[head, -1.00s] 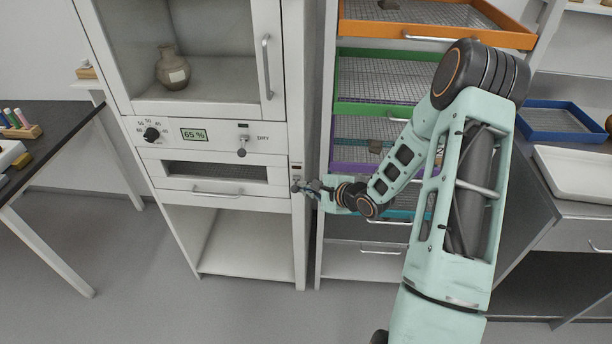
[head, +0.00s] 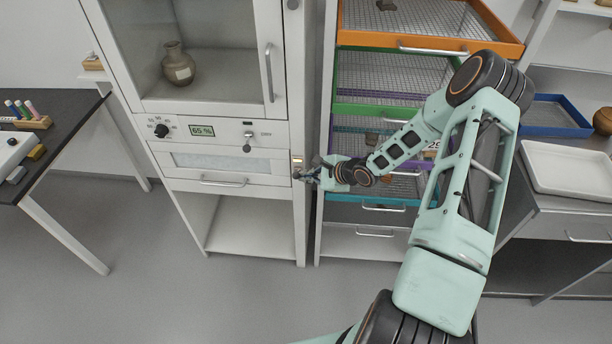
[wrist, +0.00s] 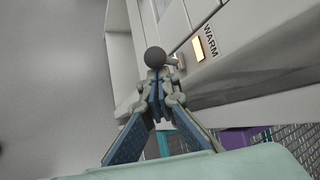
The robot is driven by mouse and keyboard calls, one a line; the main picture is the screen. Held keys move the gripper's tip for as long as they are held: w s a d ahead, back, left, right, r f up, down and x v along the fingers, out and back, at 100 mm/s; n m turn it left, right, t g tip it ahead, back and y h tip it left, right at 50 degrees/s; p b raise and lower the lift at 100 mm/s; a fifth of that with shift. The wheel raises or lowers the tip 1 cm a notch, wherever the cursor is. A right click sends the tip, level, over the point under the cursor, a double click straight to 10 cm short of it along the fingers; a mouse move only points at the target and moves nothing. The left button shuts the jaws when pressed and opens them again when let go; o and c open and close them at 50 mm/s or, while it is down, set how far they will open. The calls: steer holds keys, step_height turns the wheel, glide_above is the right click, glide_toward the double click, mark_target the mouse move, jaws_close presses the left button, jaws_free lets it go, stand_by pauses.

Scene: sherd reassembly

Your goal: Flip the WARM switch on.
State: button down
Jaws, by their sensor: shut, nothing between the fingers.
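The WARM switch is on the right post of the white cabinet (head: 299,225). In the wrist view its dark round knob (wrist: 155,57) shows just past my fingertips, looking close to or touching them; contact is unclear. An orange-lit lamp (wrist: 198,49) sits beside the WARM label (wrist: 211,40). My gripper (head: 304,175) is at the post in the head view, hiding most of the switch there. In the wrist view my gripper (wrist: 157,88) has its fingers together, with nothing between them.
The DRY switch (head: 247,143) and the 65 % display (head: 202,131) are on the cabinet's panel. A pale window (head: 222,163) is below. A rack with coloured trays (head: 430,48) stands close on the right. A jug (head: 178,63) is behind the upper door.

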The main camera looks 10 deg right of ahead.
steer(key=shift+r+p, duration=0.75)
steer(key=shift+p, duration=0.05)
steer(key=shift+w+a, duration=0.1)
steer(key=shift+a, duration=0.05)
